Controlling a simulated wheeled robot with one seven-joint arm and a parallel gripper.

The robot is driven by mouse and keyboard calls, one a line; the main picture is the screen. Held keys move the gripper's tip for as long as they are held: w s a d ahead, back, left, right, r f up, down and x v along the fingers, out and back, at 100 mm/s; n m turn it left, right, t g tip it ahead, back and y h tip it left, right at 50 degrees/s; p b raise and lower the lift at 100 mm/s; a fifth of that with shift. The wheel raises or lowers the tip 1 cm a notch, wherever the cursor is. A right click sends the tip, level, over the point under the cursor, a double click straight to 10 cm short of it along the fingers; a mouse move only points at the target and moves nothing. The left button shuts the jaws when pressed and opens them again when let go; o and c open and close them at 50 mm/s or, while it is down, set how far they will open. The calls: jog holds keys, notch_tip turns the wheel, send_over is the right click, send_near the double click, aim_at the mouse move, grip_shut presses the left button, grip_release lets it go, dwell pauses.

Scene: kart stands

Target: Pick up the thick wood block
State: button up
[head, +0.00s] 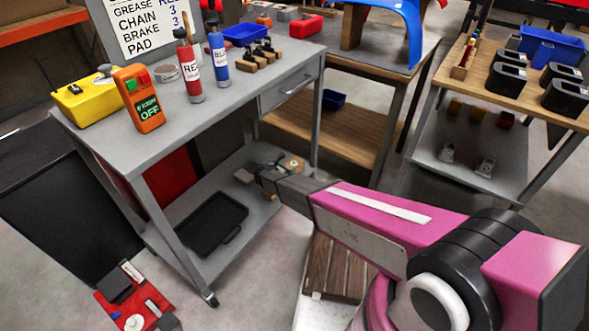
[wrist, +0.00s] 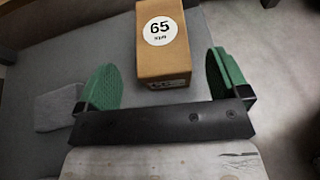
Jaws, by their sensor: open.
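The thick wood block (wrist: 162,40) is tan, with a round white label reading 65 on its top. It lies on the grey lower shelf of the workbench, and a small part of it (head: 292,164) shows in the head view behind my gripper. My gripper (head: 262,178) reaches in over that shelf. In the wrist view my gripper (wrist: 162,75) is open, with one green finger to each side of the block's near end. Gaps show between the block and both fingers.
A flat grey piece (wrist: 60,107) lies left of the left finger. A black tray (head: 208,222) lies on the same shelf. The workbench top (head: 215,115) is above the shelf, with a bench leg (head: 316,120) to the right of my gripper.

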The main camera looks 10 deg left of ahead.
aim_at(292, 165)
jog(key=shift+x, duration=2.7)
jog(key=shift+d+r, duration=0.1)
jog(key=shift+r, duration=0.05)
jog(key=c, duration=1.1)
